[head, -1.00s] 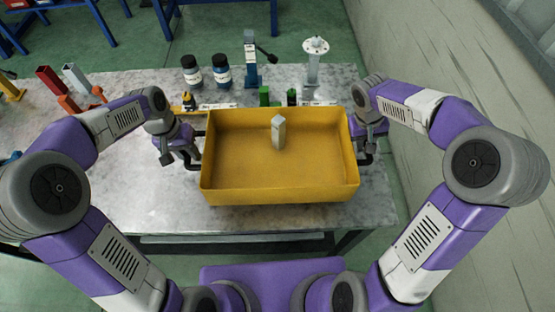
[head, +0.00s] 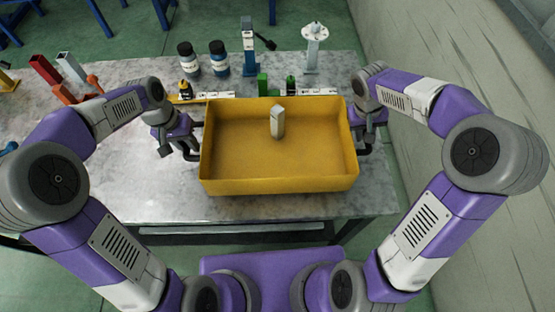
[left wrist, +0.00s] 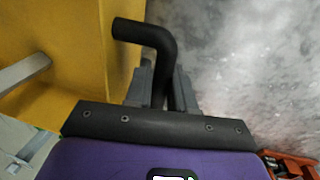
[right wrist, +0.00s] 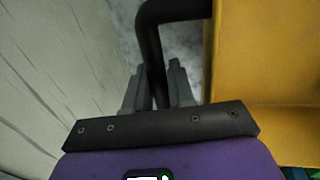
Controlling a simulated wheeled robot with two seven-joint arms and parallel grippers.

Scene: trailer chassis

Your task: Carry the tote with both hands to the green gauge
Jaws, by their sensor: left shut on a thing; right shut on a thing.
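The yellow tote (head: 280,184) is in the middle of the head view, level, over the front part of the bench. A pale grey upright block (head: 278,124) stands inside it. My left gripper (head: 193,150) is shut on the tote's black left handle, which shows in the left wrist view (left wrist: 150,35). My right gripper (head: 363,148) is shut on the black right handle, seen in the right wrist view (right wrist: 152,45). A small green block (head: 262,84), perhaps the green gauge, stands just behind the tote. I cannot tell whether the tote touches the bench.
Behind the tote are white strips (head: 217,96), two dark bottles (head: 219,60), a blue post (head: 249,50) and a white flanged stand (head: 313,48). Red and grey pieces (head: 70,68) lie at the left of the grey bench (head: 150,205). A wall (head: 440,70) runs along the right.

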